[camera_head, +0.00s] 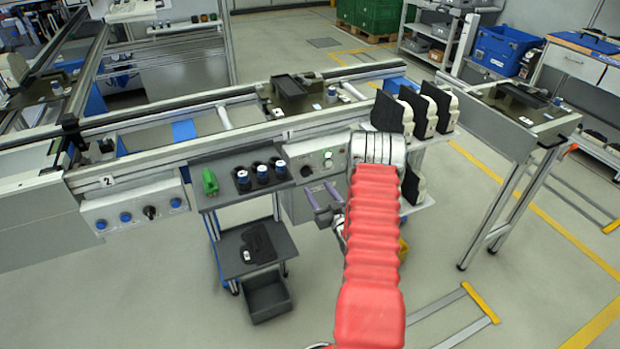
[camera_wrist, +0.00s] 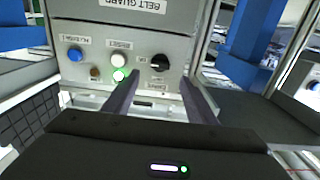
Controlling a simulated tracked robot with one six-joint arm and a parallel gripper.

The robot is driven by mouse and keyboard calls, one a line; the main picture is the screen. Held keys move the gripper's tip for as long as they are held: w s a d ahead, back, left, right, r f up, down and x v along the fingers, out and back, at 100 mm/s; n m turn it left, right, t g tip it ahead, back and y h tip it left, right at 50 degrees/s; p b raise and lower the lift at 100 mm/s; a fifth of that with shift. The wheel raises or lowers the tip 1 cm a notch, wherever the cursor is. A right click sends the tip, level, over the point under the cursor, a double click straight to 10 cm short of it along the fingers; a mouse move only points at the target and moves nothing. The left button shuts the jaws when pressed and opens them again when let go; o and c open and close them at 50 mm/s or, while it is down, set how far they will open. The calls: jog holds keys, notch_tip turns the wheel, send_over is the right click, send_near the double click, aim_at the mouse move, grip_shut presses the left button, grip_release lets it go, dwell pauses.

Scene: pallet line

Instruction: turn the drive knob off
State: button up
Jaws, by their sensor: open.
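A black rotary knob (camera_wrist: 159,63) sits on a grey control panel headed BELT GUARD in the wrist view. Its small markings are too blurred to read, and I cannot tell whether it is the drive knob. The knob also shows in the head view (camera_head: 306,171). My gripper (camera_wrist: 160,82) is open and empty, its two purple fingers pointing at the panel, one to each side below the knob. The fingers (camera_head: 326,197) also show in the head view, just below and right of the knob. Another black knob (camera_head: 150,212) is on the left panel, marked 2.
Beside the knob are a blue button (camera_wrist: 75,54), a white button (camera_wrist: 119,60) and a green-lit button (camera_wrist: 119,75). A shelf (camera_head: 240,170) left of the panel holds a green item (camera_head: 209,182) and several blue-topped parts. Black-and-white parts (camera_head: 420,110) stand behind my arm.

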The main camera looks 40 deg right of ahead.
aim_at(308, 175)
jog(key=x, duration=0.8)
jog(key=shift+c, duration=0.7)
jog(key=c, duration=0.9)
